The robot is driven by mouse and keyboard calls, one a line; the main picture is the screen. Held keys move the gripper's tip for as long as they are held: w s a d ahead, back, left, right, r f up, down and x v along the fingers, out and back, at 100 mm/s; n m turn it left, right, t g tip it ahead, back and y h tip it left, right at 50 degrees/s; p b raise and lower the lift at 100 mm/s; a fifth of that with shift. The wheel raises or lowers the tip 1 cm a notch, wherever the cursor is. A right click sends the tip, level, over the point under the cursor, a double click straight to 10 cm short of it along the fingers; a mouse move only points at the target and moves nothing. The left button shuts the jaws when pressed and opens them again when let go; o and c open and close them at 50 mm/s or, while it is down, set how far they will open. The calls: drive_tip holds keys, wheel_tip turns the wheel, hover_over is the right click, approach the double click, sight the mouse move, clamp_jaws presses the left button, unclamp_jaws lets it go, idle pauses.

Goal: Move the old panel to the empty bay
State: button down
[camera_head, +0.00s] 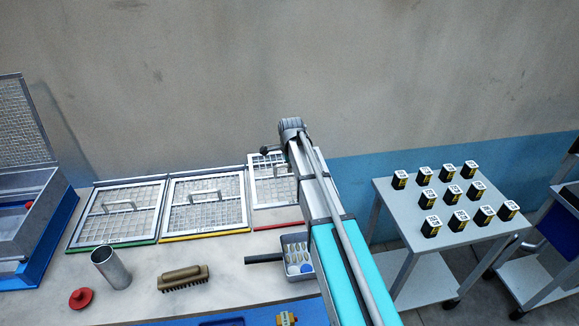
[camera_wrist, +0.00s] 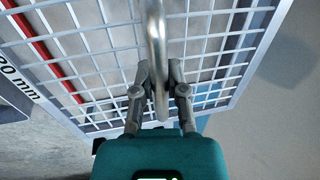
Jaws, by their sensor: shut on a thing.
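The panel in my gripper is a square wire-mesh frame with a bar handle; its left part (camera_head: 262,190) shows in the head view, beside my arm. It appears raised above a bay marked by a red strip (camera_head: 278,226). In the wrist view, my gripper (camera_wrist: 160,88) is shut on the handle (camera_wrist: 155,35), and the mesh (camera_wrist: 225,58) lies behind it. My arm hides the panel's right part and the gripper in the head view. A yellow-edged panel (camera_head: 205,231) and a green-edged panel (camera_head: 119,242) lie flat to its left. I cannot make out a fully empty bay.
A metal cup (camera_head: 111,268), red knob (camera_head: 81,298), brush (camera_head: 183,277) and grey tray (camera_head: 289,245) stand on the bench's front part. A blue-based mesh box (camera_head: 28,225) is at left. A cart (camera_head: 385,207) with several black blocks stands right.

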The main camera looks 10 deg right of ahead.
drive_tip(key=shift+f+b, duration=3.8)
drive_tip(key=shift+f, duration=0.2)
drive_tip(key=c, duration=0.6)
unclamp_jaws()
drive_tip(key=shift+r, duration=0.15)
wheel_tip(320, 180, up, 9)
drive_tip(key=p, duration=0.9)
drive_tip(key=shift+r, duration=0.1)
drive_tip(key=shift+s, duration=0.15)
